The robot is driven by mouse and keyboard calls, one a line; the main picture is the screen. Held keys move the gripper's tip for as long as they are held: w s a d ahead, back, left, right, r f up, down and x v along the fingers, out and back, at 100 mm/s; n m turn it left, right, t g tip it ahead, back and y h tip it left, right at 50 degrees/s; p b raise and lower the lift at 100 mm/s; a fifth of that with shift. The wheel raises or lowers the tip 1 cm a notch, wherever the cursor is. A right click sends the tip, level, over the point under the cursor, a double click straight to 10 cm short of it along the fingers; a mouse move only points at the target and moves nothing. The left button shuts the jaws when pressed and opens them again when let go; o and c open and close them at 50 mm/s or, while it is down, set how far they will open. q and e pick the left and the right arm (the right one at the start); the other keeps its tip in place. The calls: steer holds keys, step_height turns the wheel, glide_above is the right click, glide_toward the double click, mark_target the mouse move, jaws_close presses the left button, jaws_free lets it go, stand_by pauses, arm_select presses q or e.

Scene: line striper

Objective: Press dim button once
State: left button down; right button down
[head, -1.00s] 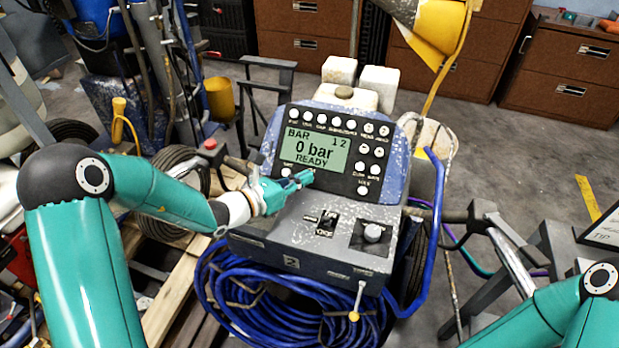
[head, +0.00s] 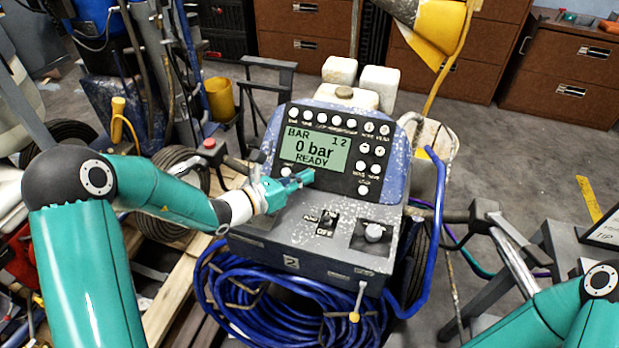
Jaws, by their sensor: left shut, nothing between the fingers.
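The line striper's control panel (head: 343,187) is dark and tilted up towards me. Its green display (head: 315,152) reads "BAR", "1 2", "0 bar" and "READY". White round buttons run along its top (head: 322,118) and down its right side (head: 362,166). Their labels are too small for me to tell which one is dim. My left gripper (head: 307,177) is shut and empty. Its tip lies in front of the display's lower edge, left of the right-hand buttons. It hides part of the panel's lower left. My right gripper is out of view.
A coiled blue hose (head: 250,300) hangs in front. A blue bent tube (head: 438,220) stands at the right. A wooden pallet (head: 160,305) lies at the left.

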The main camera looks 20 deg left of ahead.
arm_select(q)
steer(key=shift+w+f, duration=0.15)
steer(key=shift+f, duration=0.05)
steer(key=shift+r, duration=0.15)
stand_by(0.5)
steer(key=shift+s+r, duration=0.5)
steer(key=shift+s, duration=0.1)
steer(key=shift+s+r+p, duration=0.8)
steer(key=shift+s+r, duration=0.45)
steer(key=shift+r, duration=0.1)
steer(key=shift+s+r, duration=0.4)
steer(key=shift+s, duration=0.05)
